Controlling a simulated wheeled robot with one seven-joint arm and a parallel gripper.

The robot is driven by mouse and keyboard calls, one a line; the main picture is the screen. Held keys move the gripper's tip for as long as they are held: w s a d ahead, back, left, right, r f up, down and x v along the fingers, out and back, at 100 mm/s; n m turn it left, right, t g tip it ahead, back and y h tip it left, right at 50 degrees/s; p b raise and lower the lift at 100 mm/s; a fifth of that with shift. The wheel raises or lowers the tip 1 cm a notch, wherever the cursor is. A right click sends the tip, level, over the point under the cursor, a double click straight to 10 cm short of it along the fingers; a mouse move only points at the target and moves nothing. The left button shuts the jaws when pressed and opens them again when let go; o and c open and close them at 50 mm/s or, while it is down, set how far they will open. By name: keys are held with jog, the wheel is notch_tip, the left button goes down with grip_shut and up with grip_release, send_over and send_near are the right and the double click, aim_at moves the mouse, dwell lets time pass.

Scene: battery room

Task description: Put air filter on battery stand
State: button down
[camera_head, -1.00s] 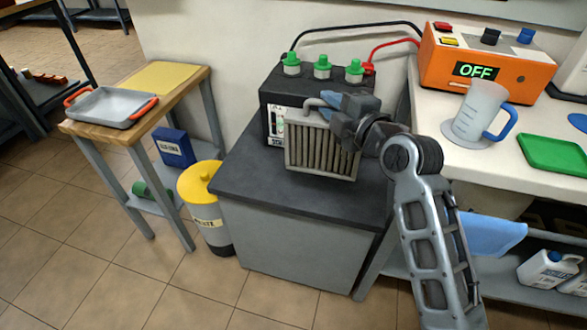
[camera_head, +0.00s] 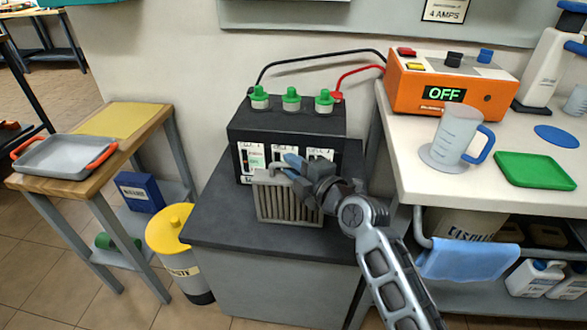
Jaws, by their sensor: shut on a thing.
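The air filter (camera_head: 285,207) is a pale-framed block with dark vertical pleats. It stands upright at the front of the dark top of the battery stand (camera_head: 215,218), in front of the black battery (camera_head: 290,125). My gripper (camera_head: 291,167) comes from the right with its blue fingers at the filter's top edge, shut on it. The filter's bottom edge appears at or just above the stand top; I cannot tell whether it touches. The filter and my gripper hide part of the battery's labelled front.
Green-capped cells top the battery, with black and red cables running to the orange charger (camera_head: 445,85) reading OFF. A measuring jug (camera_head: 455,135) and green tray (camera_head: 535,168) are on the right bench. A yellow-lidded bin (camera_head: 172,235) stands left. The stand top's left side is clear.

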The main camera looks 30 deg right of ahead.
jog(key=shift+f, duration=0.15)
jog(key=c, duration=1.1)
grip_release()
jog(key=shift+f, duration=0.1)
jog(key=shift+o, duration=0.2)
jog(key=s+d+r+b, duration=0.1)
jog(key=s, duration=1)
jog(key=shift+s+d+r+b, duration=0.35)
jog(key=shift+s+b, duration=0.05)
